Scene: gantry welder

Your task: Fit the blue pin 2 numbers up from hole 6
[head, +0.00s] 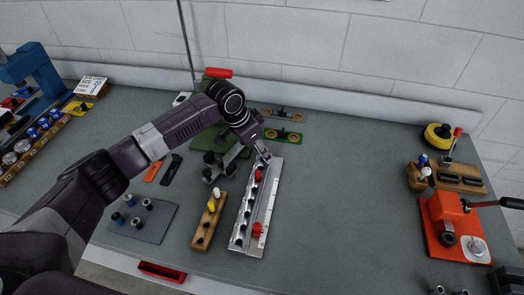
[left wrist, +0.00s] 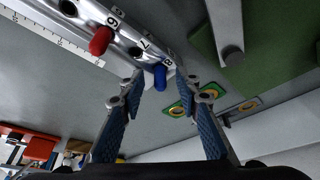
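The silvery numbered rail (head: 244,228) lies on the bench in the head view. Its numbers 6, 7 and 8 show in the left wrist view. A red pin (left wrist: 101,40) stands at number 6, and the hole at 7 (left wrist: 135,52) is empty. The blue pin (left wrist: 159,77) sticks out of the rail beside number 8; how deep it sits I cannot tell. My left gripper (left wrist: 160,84) is open, with its fingers either side of the blue pin and gaps showing. In the head view it (head: 263,156) hides the rail's far end.
Red pins (head: 257,229) stand in the rail. A wooden block (head: 203,234) with white and yellow pins is left of it. A grey plate (head: 140,222) with several pins lies further left. A green fixture (head: 285,135) lies behind.

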